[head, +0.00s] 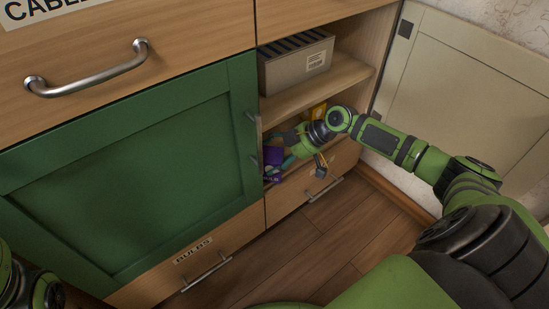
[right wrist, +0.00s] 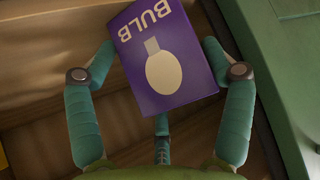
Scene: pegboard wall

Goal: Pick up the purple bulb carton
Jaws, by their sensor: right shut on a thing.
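The purple bulb carton (right wrist: 182,88) is in the right wrist view, with a white bulb picture and the word BULB upside down. My right gripper (right wrist: 160,55) has a teal finger on each side of it and is shut on it. In the head view the carton (head: 273,155) shows in part at the lower opening of the cabinet, where my right gripper (head: 283,154) partly covers it. My left gripper is not in view; only a piece of my left arm shows at the bottom left.
A grey slotted box (head: 297,64) stands on the shelf (head: 318,88) above my right gripper. A yellow thing (head: 317,111) is behind the gripper. The green door (head: 130,170) bounds the opening on the left; a pale open door (head: 462,95) is on the right. Floor below is clear.

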